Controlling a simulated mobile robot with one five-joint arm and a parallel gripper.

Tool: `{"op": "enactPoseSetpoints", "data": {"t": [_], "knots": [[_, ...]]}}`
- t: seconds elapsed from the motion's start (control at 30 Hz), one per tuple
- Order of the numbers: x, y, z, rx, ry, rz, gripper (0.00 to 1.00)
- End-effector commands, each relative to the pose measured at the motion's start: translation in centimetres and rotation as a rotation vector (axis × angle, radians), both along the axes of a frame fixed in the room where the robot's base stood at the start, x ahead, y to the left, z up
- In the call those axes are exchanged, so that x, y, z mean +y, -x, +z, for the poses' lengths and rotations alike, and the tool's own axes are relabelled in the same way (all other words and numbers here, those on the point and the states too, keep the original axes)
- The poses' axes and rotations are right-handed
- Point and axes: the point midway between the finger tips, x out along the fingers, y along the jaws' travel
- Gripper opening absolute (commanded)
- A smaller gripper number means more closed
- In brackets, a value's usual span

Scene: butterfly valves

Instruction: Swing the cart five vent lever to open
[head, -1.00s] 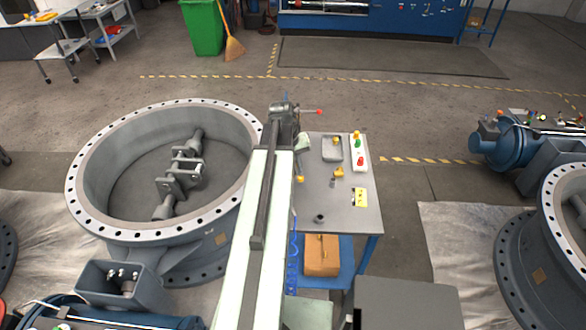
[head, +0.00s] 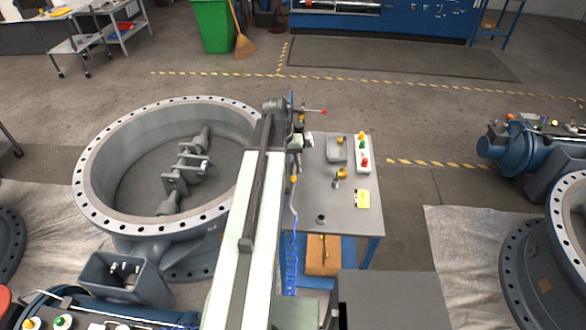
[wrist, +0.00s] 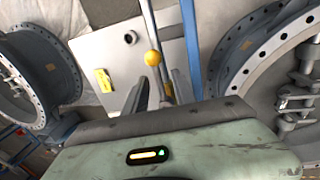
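The grey-topped cart (head: 330,205) stands right of the large flanged ring. A thin lever with a yellow ball knob (head: 293,179) shows at the cart's left side, beside my arm. In the wrist view the yellow knob (wrist: 152,58) is on a grey rod above the gripper mount. My gripper (head: 302,140) is over the cart's far left corner, partly hidden by its own arm. In the wrist view its fingers (wrist: 153,95) show just below the knob. Their gap is hard to make out, and I cannot tell whether they touch the rod. No label five is readable.
The cart also carries a grey tray (head: 337,150), a panel with coloured buttons (head: 363,153) and a yellow tag (head: 362,199). A brown box (head: 323,255) sits on its lower shelf. The flanged ring (head: 90,205) blocks the left.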

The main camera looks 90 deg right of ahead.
Motion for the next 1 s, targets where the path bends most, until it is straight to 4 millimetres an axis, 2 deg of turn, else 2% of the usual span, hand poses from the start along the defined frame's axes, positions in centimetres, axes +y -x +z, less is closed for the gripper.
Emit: {"op": "enactPoseSetpoints", "data": {"t": [0.37, 0.47, 0.8, 1.0], "knots": [[0.0, 0.1, 0.6, 0.001, 0.000, 0.000, 0.32], [0.0, -0.1, 1.7, 0.001, 0.000, 0.000, 0.32], [-0.1, -1.1, 7.5, 0.001, 0.000, -0.001, 0.32], [-0.1, -1.3, 7.8, 0.000, 0.000, -0.002, 0.32]]}}
